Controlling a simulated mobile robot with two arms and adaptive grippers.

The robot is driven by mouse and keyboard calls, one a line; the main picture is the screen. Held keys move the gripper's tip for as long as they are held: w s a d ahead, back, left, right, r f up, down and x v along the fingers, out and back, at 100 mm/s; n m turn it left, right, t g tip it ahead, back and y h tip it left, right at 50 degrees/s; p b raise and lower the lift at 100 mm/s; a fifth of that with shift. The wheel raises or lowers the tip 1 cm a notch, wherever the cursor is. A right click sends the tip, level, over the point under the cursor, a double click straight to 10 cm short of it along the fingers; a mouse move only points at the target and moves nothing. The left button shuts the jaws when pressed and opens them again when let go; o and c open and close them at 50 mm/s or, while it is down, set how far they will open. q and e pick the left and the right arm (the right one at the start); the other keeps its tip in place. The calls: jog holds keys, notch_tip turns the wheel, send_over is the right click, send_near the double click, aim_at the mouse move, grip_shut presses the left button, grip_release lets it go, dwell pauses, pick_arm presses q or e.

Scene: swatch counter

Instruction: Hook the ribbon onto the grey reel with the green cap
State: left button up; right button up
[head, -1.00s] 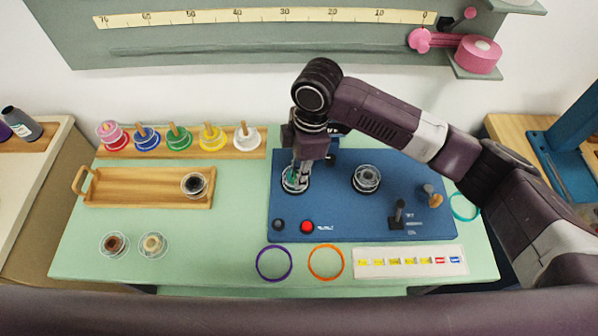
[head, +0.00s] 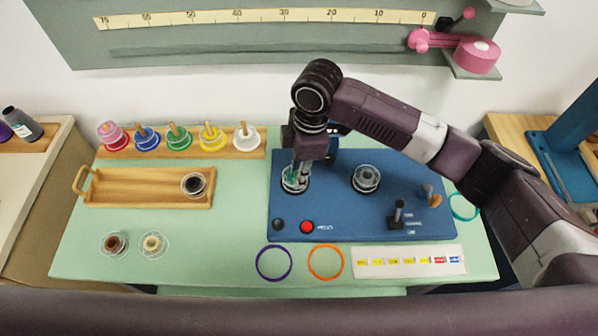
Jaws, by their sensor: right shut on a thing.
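The grey reel with the green cap (head: 289,184) sits at the left of the blue machine deck (head: 330,215); a bit of green shows beside the fingers. My right gripper (head: 304,184) points down over this reel, its fingertips at the reel's right part. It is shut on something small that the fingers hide. I cannot make out the ribbon, or whether it touches the reel. A second reel (head: 366,178), clear-rimmed with a grey middle, sits to the right on the same deck, apart from my gripper. My left gripper is not in view.
A red button (head: 307,227), a black lever (head: 398,214) and a crank knob (head: 435,200) stand on the deck. A wooden tray (head: 130,197) holds a dark spool. Coloured spools line a rack (head: 257,150) behind it. Purple (head: 273,277) and orange (head: 326,275) rings lie in front.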

jog(key=shift+s+d+f, duration=0.1)
jog(key=shift+s+f, duration=0.15)
jog(key=shift+f, duration=0.2)
jog(key=shift+s+d+f, duration=0.1)
jog(key=shift+s+f, duration=0.1)
jog(key=shift+f, duration=0.25)
dwell(0.3)
jog(key=shift+p, duration=0.3)
dwell(1.6)
jog(key=r+p, duration=0.1)
jog(key=p, duration=0.1)
jog(key=w+r+p, duration=0.1)
jog(key=r+p, duration=0.1)
jog(key=shift+a+r, duration=0.15)
jog(key=shift+a, duration=0.05)
jog(key=shift+s+r+p, duration=0.15)
jog(key=shift+r+p, duration=0.75)
jog(key=shift+r, duration=0.1)
